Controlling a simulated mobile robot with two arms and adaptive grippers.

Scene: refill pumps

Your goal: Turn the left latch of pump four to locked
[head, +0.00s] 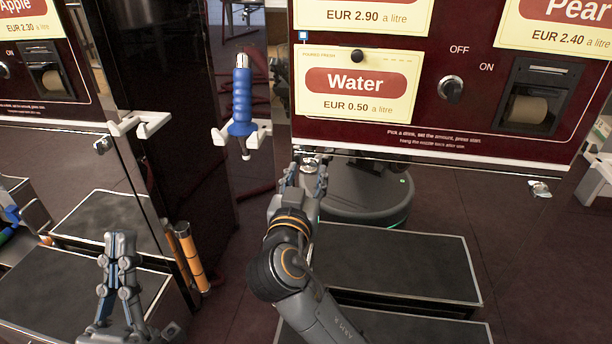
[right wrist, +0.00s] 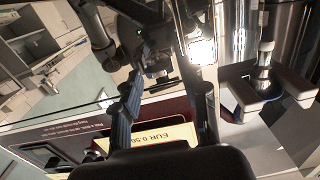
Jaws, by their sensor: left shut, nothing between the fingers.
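The Water pump (head: 380,110) has a dark red front. A small metal latch (head: 540,187) sits at the right end under its panel. At the left end under the panel, my right gripper (head: 310,166) covers the place of the left latch, so its position cannot be read. In the right wrist view the right gripper's fingers (right wrist: 166,105) stand apart, close to the panel edge; I cannot tell whether they touch the latch. My left gripper (head: 120,243) is shut and empty, low at the left, away from the Water pump.
A blue nozzle (head: 241,100) hangs in a white holder (head: 219,136) left of the Water panel. Another white holder (head: 140,123) and a latch (head: 102,145) belong to the neighbouring pump. A black knob (head: 451,88) sits on the front. The lower front is glossy and reflective.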

